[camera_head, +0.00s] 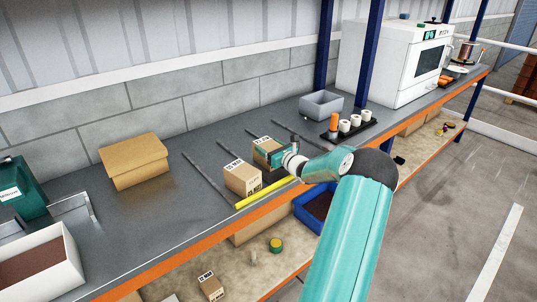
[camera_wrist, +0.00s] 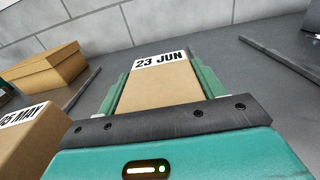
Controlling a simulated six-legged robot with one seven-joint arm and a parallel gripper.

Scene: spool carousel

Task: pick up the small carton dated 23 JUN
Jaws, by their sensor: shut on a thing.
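The small carton dated 23 JUN (camera_wrist: 158,88) sits between the two teal fingers of my gripper (camera_wrist: 161,82) in the wrist view. The fingers press its two sides, and its white label is legible on the far top edge. In the head view this carton (camera_head: 263,149) is at the bench's middle, partly hidden by my gripper (camera_head: 277,157). I cannot tell if it is clear of the bench top. A second small carton (camera_head: 242,180) stands to the left; its label in the wrist view reads MAY, with the day partly cut off.
A yellow bar (camera_head: 265,192) lies along the bench's front edge. Thin dark rails flank the cartons. A larger brown box (camera_head: 133,160) stands left; a grey bin (camera_head: 321,105) and a black tray with spools (camera_head: 349,127) stand right. Bare bench (camera_head: 170,215) lies left of the cartons.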

